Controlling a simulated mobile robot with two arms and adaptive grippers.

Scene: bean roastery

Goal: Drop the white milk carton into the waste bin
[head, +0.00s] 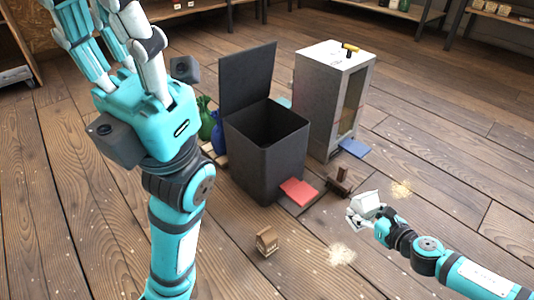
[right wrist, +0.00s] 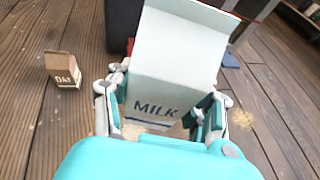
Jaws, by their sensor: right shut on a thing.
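The white milk carton (head: 368,198) is held in my right gripper (head: 364,215), at the lower right of the head view. In the right wrist view the carton (right wrist: 180,52) fills the upper middle, with MILK lettering near its lower end, between the fingers of my right gripper (right wrist: 162,108). The dark waste bin (head: 262,165) stands upright in the middle of the head view, its lid raised at the back and its mouth open. The carton is apart from the bin, to its right and nearer. My left gripper (head: 108,35) is raised at upper left, fingers spread, tips partly cut off.
A grey cabinet (head: 318,105) stands right of the bin. A red flat piece (head: 298,190) lies by the bin's foot. A small brown OAT carton (head: 266,242) and pale spills (head: 341,254) are on the wooden floor. Green and blue bags (head: 206,122) sit left of the bin.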

